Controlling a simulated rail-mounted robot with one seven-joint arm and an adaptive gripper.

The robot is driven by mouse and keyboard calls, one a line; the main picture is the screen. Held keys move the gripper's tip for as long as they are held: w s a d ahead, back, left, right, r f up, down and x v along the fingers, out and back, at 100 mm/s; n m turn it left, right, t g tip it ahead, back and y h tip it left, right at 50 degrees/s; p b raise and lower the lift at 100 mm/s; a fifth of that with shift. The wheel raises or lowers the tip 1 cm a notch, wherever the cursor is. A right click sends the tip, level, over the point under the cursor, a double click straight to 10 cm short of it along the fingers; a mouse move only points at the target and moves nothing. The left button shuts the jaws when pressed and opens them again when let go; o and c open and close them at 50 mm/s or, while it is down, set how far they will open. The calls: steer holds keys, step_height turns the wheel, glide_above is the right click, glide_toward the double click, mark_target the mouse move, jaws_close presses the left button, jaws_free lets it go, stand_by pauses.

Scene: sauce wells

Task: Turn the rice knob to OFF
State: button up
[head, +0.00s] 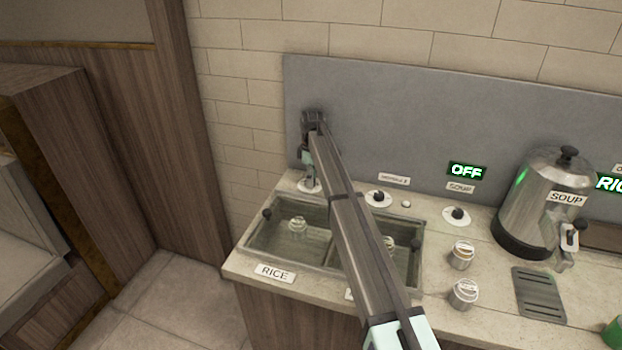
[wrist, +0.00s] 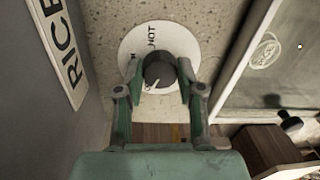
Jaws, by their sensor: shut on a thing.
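The rice knob (wrist: 159,67) is a dark round knob on a white dial plate (wrist: 185,42), beside a RICE label (wrist: 61,50) in the wrist view. My gripper (wrist: 158,76) has one finger on each side of the knob and is shut on it. A pale line on the knob points toward the bottom of the wrist view. Lettering that looks like HOT shows on the dial; the rest is partly hidden by the fingers. In the head view my gripper (head: 309,176) is at the back left of the counter, above the white dial plate (head: 309,187).
Sink wells (head: 270,245) lie in front of the knob, under my arm. Two more knobs, one (head: 379,198) near the middle and one (head: 457,214) under the SOUP label, stand to the right. A steel soup urn (head: 540,210) stands further right. The grey back panel (head: 400,120) is close behind.

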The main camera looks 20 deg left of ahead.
steer(key=shift+n, duration=0.6)
steer(key=shift+s, duration=0.1)
steer(key=o, duration=1.1)
steer(key=shift+f, duration=0.1)
steer(key=shift+o, duration=0.2)
step_height(320, 180, up, 12)
steer(key=shift+w, duration=0.4)
steer(key=shift+a, duration=0.1)
